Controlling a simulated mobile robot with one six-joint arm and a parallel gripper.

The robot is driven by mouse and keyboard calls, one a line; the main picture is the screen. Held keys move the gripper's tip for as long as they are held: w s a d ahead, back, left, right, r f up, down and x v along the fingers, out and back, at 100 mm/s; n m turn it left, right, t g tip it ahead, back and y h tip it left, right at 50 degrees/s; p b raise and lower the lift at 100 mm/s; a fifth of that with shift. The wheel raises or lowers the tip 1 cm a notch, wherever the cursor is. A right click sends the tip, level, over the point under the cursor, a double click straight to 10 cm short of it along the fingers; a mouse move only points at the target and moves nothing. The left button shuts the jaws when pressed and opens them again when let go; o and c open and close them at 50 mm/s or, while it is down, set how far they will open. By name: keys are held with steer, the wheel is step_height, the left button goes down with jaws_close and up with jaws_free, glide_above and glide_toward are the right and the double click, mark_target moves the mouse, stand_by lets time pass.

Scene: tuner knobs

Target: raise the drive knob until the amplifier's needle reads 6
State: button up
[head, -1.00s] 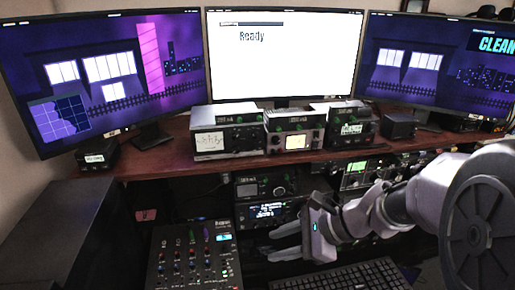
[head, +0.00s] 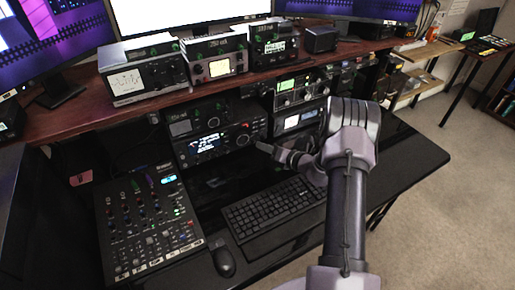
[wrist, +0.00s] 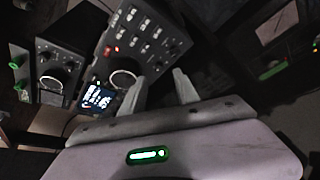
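My gripper (head: 268,154) points left toward the radio with a lit display (head: 208,145) on the lower shelf. In the wrist view its two fingers (wrist: 158,76) are apart with nothing between them. A ring-edged knob (wrist: 122,79) on that radio lies just beyond the left finger. A unit with a pale meter face (wrist: 277,25) is at the upper right of the wrist view; its needle cannot be read. In the head view, a pale panel (head: 298,119) shows behind my gripper. No drive knob label is legible, and I cannot tell which unit is the amplifier.
Metered units, including a grey one (head: 146,78), stand on the upper shelf (head: 75,125). A mixer (head: 150,228), a mouse (head: 224,261) and a keyboard (head: 272,208) lie on the black desk (head: 415,150). The desk's right side is clear.

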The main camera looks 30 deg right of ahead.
mark_target(254, 142)
steer(key=b+x, duration=0.1)
steer(key=x, duration=0.4)
steer(key=shift+w+a, duration=0.1)
steer(key=shift+w, duration=0.05)
jaws_close()
